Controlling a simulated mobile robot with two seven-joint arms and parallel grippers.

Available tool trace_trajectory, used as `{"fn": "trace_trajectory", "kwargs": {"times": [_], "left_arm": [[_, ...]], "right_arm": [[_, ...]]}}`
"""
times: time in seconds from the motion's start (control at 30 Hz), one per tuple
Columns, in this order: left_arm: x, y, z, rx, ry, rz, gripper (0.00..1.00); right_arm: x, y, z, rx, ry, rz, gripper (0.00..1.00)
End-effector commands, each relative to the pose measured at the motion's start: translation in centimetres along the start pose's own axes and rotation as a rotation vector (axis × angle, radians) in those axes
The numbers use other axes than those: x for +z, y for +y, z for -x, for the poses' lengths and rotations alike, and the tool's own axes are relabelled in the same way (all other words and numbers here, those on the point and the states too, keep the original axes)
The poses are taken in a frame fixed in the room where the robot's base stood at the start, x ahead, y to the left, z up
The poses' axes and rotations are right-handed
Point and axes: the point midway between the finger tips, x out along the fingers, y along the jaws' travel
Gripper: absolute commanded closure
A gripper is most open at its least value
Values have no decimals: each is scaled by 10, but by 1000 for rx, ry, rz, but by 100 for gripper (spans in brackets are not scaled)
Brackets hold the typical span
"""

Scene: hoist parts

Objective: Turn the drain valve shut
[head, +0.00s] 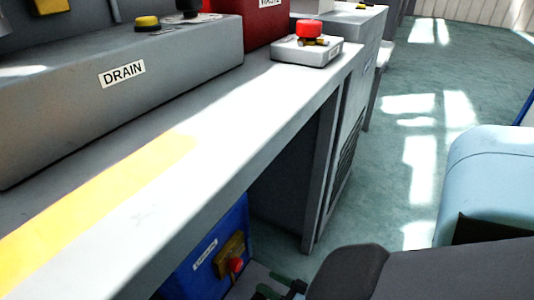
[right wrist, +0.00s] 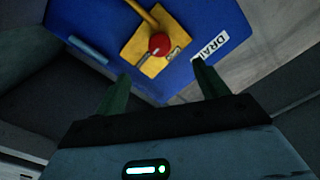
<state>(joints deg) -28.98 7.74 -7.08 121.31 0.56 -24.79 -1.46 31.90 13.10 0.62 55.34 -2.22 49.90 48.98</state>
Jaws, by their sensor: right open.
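The drain valve is on a blue box (head: 207,252) under the counter. It has a yellow plate (head: 229,247) and a red knob (head: 236,265). In the right wrist view the blue box (right wrist: 110,33), yellow plate (right wrist: 150,66) and red knob (right wrist: 159,44) show close up, with a yellow bar running up from the knob. A white label (right wrist: 210,47) there reads DRAIN. My right gripper (right wrist: 162,90) is open and empty, its green fingertips below the knob in the picture and apart from it. In the head view the right gripper (head: 276,286) is right of the knob. My left gripper is out of view.
The grey counter (head: 200,150) with a yellow stripe (head: 100,205) overhangs the blue box. On it stand a grey box with a DRAIN label (head: 122,73) and a small unit with a red button (head: 309,29). A grey cabinet side (head: 345,140) stands beyond. Open floor (head: 400,150) lies right.

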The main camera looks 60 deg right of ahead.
Motion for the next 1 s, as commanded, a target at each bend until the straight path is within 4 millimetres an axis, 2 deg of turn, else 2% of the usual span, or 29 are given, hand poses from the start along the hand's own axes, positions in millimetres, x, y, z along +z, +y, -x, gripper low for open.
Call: {"fn": "trace_trajectory", "kwargs": {"times": [0.1,0.47,1.0], "left_arm": [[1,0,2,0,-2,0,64],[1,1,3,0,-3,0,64],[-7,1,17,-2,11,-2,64]], "right_arm": [[0,0,6,0,0,1,27],[-1,0,10,0,0,1,27],[-12,-8,53,0,-1,1,27]]}}
